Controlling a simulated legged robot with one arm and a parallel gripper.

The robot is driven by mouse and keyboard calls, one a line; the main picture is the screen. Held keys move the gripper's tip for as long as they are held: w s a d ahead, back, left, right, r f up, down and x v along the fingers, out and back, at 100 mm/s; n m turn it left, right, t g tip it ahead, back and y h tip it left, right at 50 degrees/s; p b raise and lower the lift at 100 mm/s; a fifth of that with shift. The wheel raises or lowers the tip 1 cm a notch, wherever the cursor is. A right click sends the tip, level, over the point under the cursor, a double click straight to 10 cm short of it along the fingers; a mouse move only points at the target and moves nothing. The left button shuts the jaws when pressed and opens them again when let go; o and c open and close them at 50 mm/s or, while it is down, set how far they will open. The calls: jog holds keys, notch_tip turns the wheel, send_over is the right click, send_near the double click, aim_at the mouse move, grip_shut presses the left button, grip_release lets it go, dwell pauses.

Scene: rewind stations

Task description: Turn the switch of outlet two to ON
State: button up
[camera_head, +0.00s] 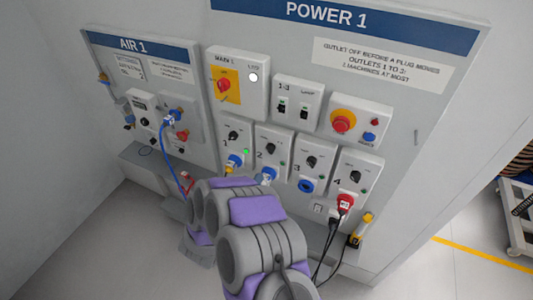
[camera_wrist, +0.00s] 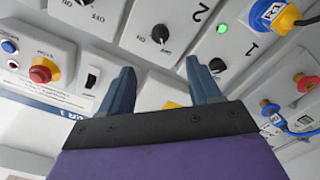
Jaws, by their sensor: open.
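Outlet two (camera_head: 267,158) is a pale box on the POWER 1 panel, marked 2, with a small black rotary switch (camera_head: 270,147). In the wrist view the switch of outlet two (camera_wrist: 160,34) shows beyond my fingertips, near the upside-down 2. Its exact setting is too small to tell. My gripper (camera_wrist: 160,80) is open and empty, with the switch ahead of the gap and apart from the fingers. My arm hides the gripper in the head view.
Outlet one (camera_head: 232,140) has a lit green lamp and a blue plug. Outlet three (camera_head: 310,165) and outlet four (camera_head: 355,180), with a red plug, are to the right. The main switch (camera_head: 224,85) and red button (camera_head: 343,121) are above. The AIR 1 panel (camera_head: 130,60) is left.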

aim_at(270, 149)
jog(key=x, duration=1.4)
jog(key=shift+w+a+f, duration=0.1)
jog(key=c, duration=1)
